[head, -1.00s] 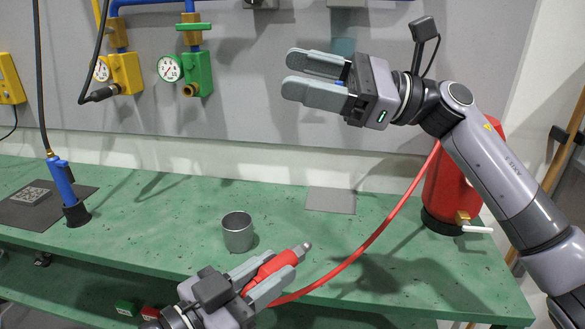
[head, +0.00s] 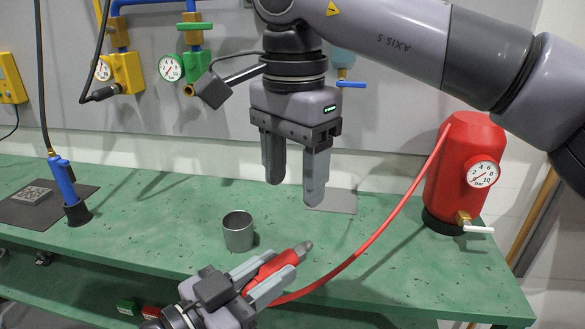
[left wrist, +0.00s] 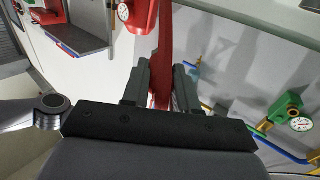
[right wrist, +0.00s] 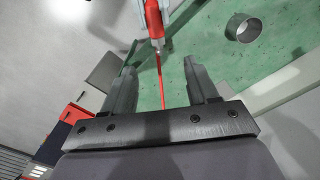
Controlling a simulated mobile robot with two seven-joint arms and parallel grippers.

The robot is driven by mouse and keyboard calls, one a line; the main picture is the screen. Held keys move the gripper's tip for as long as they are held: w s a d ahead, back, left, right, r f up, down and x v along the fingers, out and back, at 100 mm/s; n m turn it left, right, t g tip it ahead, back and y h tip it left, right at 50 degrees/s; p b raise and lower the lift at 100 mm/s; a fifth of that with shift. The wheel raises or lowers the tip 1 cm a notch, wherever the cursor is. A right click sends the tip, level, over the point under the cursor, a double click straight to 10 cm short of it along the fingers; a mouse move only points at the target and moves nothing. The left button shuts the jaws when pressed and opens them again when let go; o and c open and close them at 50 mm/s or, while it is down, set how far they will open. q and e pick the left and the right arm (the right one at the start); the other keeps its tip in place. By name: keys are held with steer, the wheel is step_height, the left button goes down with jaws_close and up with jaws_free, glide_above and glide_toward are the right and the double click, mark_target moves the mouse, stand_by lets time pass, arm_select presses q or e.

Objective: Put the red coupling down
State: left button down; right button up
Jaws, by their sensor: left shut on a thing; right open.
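The red coupling (head: 266,268) has a grey metal tip and trails a red hose. My left gripper (head: 283,280) is shut on it and holds it tilted near the front edge of the green bench, tip to the upper right. The left wrist view shows red (left wrist: 160,85) between the fingers. My right gripper (head: 293,188) is open and empty, fingers pointing down above the bench, up and right of the coupling. In the right wrist view the coupling (right wrist: 154,22) shows beyond the open fingers (right wrist: 165,85). How far above the bench the coupling is, I cannot tell.
A metal cup (head: 238,232) stands on the green bench (head: 150,225) just left of the coupling. A red tank (head: 462,170) with a gauge stands at the right, joined to the hose (head: 370,238). A grey plate (head: 334,201) lies at the back. A blue tool (head: 68,190) stands at left.

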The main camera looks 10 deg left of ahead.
mark_target(293, 246)
step_height(293, 246, down, 12)
steer(key=shift+r, duration=0.1)
stand_by(0.4)
jaws_close()
arm_select(q)
steer(key=c, duration=0.8)
jaws_free()
